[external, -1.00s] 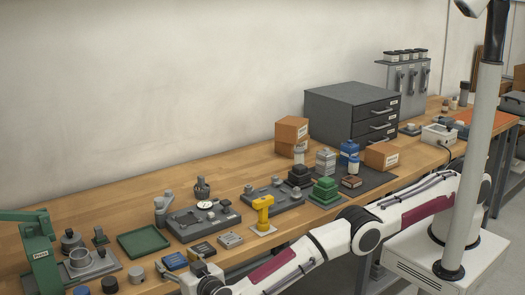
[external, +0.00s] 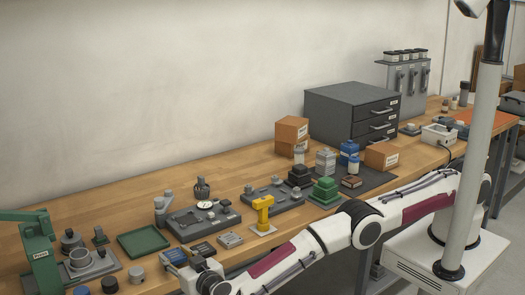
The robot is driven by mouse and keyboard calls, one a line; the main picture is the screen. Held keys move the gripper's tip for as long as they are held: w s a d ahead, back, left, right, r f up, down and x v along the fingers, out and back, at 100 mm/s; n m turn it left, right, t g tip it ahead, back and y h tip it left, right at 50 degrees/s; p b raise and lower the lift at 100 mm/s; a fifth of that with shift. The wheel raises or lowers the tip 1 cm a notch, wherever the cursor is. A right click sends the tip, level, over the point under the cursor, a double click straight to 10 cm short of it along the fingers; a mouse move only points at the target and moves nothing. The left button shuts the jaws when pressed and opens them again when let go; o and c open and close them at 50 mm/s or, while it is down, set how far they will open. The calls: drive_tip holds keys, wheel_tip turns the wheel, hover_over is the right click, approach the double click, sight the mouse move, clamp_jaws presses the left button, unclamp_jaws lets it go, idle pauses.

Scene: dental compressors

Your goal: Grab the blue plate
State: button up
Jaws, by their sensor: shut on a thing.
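The blue plate (external: 174,256) is a small flat block near the front edge of the workbench, left of centre. My gripper (external: 180,264) is shut on the blue plate. The arm reaches in from the right along the bench's front, and my gripper hides part of the plate. It is too small to tell how far the plate is from the bench top.
A dark plate (external: 203,250) and a grey block (external: 230,239) lie just right of the blue plate. A dark fixture tray (external: 190,236) is behind it. A green tray (external: 144,241) is to the left, and a yellow tool (external: 263,212) stands to the right.

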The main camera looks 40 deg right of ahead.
sight(177, 258)
drive_tip(key=shift+r, duration=4.25)
